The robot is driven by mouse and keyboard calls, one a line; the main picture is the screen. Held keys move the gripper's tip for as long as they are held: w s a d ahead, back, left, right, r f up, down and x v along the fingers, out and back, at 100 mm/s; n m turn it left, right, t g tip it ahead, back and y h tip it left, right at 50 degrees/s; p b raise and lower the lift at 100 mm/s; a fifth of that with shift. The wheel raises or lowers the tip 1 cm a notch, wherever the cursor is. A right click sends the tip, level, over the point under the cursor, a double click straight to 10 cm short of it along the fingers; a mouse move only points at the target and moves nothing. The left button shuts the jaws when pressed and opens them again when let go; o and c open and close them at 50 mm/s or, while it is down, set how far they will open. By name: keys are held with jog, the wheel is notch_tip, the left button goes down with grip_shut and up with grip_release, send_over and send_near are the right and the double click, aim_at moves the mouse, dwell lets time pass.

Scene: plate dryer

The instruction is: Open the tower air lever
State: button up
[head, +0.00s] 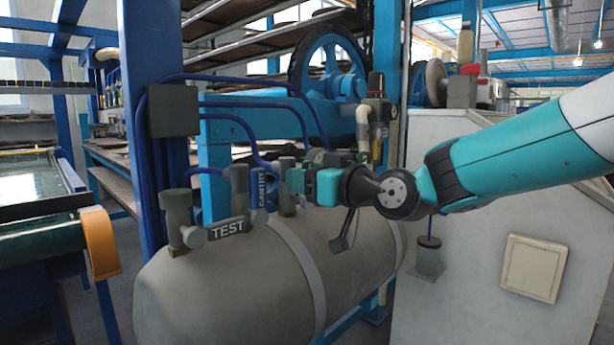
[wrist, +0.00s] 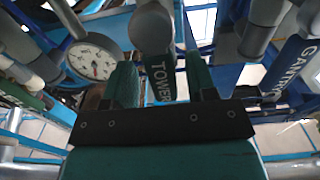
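The tower air lever (wrist: 160,75), a dark handle marked TOWER below a grey rounded valve body (wrist: 151,28), shows in the middle of the wrist view. My gripper (wrist: 163,82) is open, with one green finger on each side of the lever. Whether either finger touches it I cannot tell. In the head view my gripper (head: 292,180) is above the grey air tank (head: 240,275), and its body hides the tower lever there.
The dark GANTRY lever (head: 259,190) stands close left of my gripper; it also shows in the wrist view (wrist: 292,68). The TEST lever (head: 226,229) is farther left. A round gauge (wrist: 92,61) and blue hoses (head: 235,122) are close by. A white cabinet (head: 470,270) is at right.

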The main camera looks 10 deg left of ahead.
jog(key=shift+s+r, duration=0.1)
jog(key=shift+s+d, duration=0.1)
jog(key=shift+s, duration=0.05)
jog(key=b+v, duration=0.1)
jog(key=v, duration=1.6)
jog(key=s+d+f+m+g+h, duration=0.25)
jog(key=s+f+g+h, duration=0.25)
jog(key=s+f, duration=0.45)
jog(key=s+d+f+m+g+h, duration=0.1)
jog(key=s+d+f+g+h, duration=0.45)
jog(key=s, duration=0.65)
notch_tip(320, 180, up, 28)
jog(key=a+p, duration=0.1)
jog(key=p, duration=2.9)
jog(key=shift+r, duration=0.15)
